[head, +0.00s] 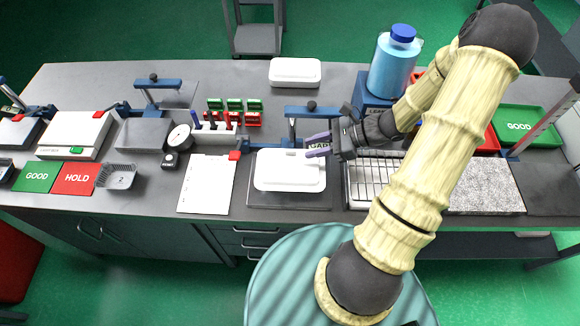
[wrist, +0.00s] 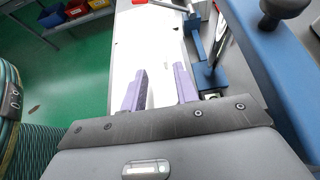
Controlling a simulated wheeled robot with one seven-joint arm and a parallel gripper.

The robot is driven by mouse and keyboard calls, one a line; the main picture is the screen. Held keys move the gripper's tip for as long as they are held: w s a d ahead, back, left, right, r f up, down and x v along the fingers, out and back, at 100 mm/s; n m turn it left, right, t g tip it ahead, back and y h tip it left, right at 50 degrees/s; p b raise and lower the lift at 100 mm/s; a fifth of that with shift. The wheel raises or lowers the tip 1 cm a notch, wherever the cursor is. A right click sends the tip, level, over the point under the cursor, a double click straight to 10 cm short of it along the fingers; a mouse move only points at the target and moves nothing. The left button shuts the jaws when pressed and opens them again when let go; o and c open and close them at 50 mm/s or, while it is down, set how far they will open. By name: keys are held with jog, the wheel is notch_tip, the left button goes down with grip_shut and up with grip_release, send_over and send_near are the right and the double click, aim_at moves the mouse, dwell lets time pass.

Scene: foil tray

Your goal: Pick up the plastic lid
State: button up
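A white rectangular lid-like piece (head: 289,173) lies on a dark plate (head: 262,199) at the table's front middle. A small raised part shows near its far edge. A similar white piece (head: 295,71) sits at the table's back edge; I cannot tell which is the plastic lid. My gripper (head: 317,146) has purple fingers and is at the far right corner of the front piece. In the wrist view my gripper (wrist: 158,76) shows its fingers apart, with a white surface (wrist: 150,45) beyond and between them. I see nothing held; contact is unclear.
A blue press frame (head: 309,111) stands just behind the front white piece. A white sheet (head: 208,183) lies to its left and a wire rack (head: 372,176) to its right. A blue bottle (head: 391,68) and a green GOOD tray (head: 528,124) are farther right.

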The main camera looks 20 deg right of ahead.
aim_at(299, 155)
jog(key=shift+w+p+x, duration=0.15)
jog(key=shift+p+x, duration=0.2)
jog(key=shift+x, duration=0.95)
jog(key=shift+w+p+x, duration=0.15)
jog(key=shift+p+x, duration=0.15)
jog(key=shift+x, duration=1.05)
jog(key=shift+d, duration=0.15)
grip_shut()
